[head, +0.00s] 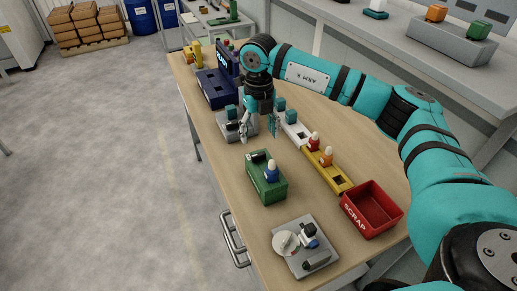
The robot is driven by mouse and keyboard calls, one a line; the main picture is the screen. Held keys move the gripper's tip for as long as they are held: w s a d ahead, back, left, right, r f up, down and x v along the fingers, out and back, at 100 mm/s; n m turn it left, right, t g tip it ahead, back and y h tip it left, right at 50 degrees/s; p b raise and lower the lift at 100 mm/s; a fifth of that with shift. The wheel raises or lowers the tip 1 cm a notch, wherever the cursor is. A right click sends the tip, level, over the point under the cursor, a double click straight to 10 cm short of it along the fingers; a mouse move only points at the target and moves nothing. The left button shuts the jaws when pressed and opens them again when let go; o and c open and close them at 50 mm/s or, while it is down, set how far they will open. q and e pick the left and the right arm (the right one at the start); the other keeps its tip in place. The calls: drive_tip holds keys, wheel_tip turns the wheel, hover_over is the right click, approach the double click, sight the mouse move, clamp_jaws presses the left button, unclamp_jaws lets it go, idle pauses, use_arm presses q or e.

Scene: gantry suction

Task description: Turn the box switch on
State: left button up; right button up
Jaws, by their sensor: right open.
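My right gripper (259,132) points down over the middle of the wooden table, its arm coming in from the right. It is open and its fingers look empty. A grey box-like unit (231,132) with a dark top part stands just left of the gripper, partly hidden by it. I cannot tell if they touch. A dark blue unit with a screen (212,93) stands farther back. A green box (268,187) with a dark slot and a blue-white piece stands nearer. Which of these is the box switch, and any switch position, cannot be made out. My left gripper is not in view.
A white holder (293,133) and a yellow holder (341,180) with coloured pieces run along the table's right side. A red SCRAP bin (375,222) and a grey plate with a round white part (318,266) are at the near end. Bare wood (222,165) lies left of the green box.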

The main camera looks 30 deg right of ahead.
sight(259, 154)
wheel_tip(259, 154, down, 7)
drive_tip(key=shift+f+p, duration=0.2)
drive_tip(key=shift+p, duration=0.7)
drive_tip(key=shift+f, duration=0.55)
drive_tip(key=c, duration=1.2)
